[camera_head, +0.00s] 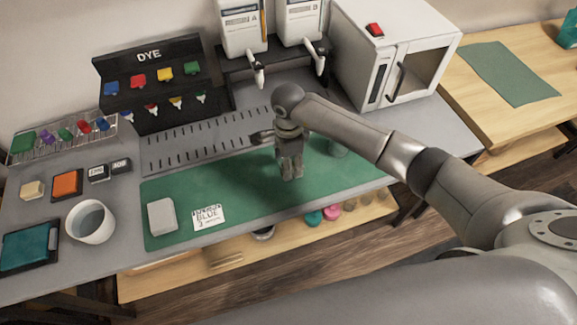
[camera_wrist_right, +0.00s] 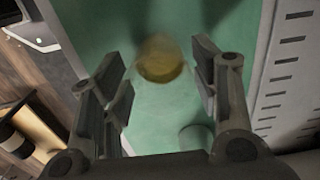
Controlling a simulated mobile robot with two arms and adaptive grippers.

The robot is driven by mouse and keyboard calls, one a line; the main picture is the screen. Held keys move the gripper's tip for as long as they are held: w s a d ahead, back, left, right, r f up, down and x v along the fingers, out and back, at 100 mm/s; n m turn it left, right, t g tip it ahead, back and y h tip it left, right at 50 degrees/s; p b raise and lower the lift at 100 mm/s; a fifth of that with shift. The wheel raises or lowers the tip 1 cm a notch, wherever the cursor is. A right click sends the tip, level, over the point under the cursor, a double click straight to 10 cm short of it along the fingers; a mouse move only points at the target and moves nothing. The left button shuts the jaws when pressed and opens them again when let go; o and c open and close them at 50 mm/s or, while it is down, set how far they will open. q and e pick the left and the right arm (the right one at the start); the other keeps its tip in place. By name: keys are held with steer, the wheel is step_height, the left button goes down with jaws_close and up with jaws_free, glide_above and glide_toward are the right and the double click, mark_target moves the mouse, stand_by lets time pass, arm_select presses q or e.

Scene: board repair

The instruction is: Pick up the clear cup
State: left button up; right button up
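A clear, greenish see-through cup (camera_head: 338,148) stands on the green mat, partly hidden behind my right forearm in the head view. My right gripper (camera_head: 291,172) points down over the mat, left of this cup. In the right wrist view the right gripper (camera_wrist_right: 165,80) is open, its fingers apart. A blurred round see-through thing with an amber base (camera_wrist_right: 160,62) shows between and beyond the fingers; I cannot tell if it is a cup. A greenish see-through round shape (camera_wrist_right: 195,137) shows at the bottom, partly hidden by the gripper. My left gripper is not in view.
The green mat (camera_head: 240,180) also holds a white block (camera_head: 162,216) and a BLUE label card (camera_head: 209,217). A white cup (camera_head: 90,221) stands at left. Behind are a slotted metal strip (camera_head: 205,140), dispensers (camera_head: 243,28) and a white oven-like box (camera_head: 360,45).

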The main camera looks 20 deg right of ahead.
steer(key=c, duration=0.6)
steer(key=shift+r, duration=0.2)
steer(key=shift+r+b, duration=0.75)
steer(key=shift+r, duration=0.4)
steer(key=shift+s+a+r+b, duration=0.45)
steer(key=shift+s+r, duration=1.25)
steer(key=shift+s, duration=0.6)
steer(key=shift+s+a+r+b, duration=0.45)
steer(key=shift+s+r, duration=1.3)
steer(key=shift+s, duration=0.5)
steer(key=shift+s+a+r+b, duration=0.35)
steer(key=shift+s+r+b, duration=0.2)
steer(key=shift+s+r, duration=1.45)
steer(key=shift+s+f, duration=0.3)
steer(key=shift+s, duration=0.05)
